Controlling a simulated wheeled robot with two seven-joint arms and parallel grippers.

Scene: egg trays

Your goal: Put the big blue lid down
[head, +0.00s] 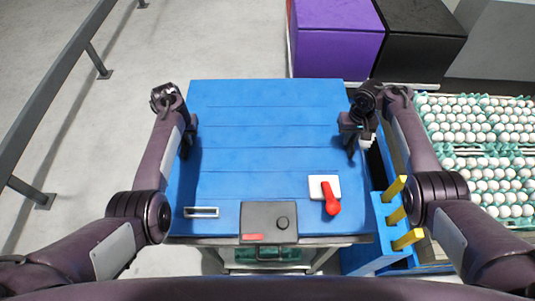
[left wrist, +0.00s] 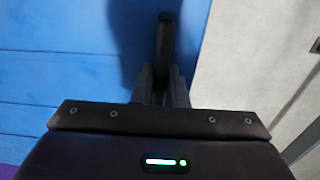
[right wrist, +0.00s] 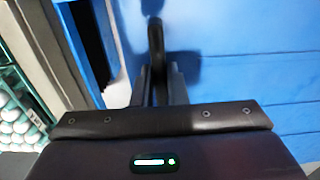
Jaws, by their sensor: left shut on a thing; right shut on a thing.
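The big blue lid (head: 265,150) fills the middle of the head view, with plank lines across its top. My left gripper (head: 186,148) is at its left edge, shut on a dark handle (left wrist: 164,50) that stands out from the lid in the left wrist view. My right gripper (head: 352,150) is at its right edge, shut on a second dark handle (right wrist: 155,45) in the right wrist view. The front of the lid carries a red lever on a white plate (head: 331,196) and a grey panel (head: 268,222). Whether the lid touches what is below is hidden.
Egg trays (head: 480,150) full of white eggs lie at the right. A blue frame with yellow bars (head: 397,212) stands beside the lid's front right. Purple (head: 338,40) and black (head: 418,40) boxes stand behind. A grey rail (head: 50,90) runs at the left over open floor.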

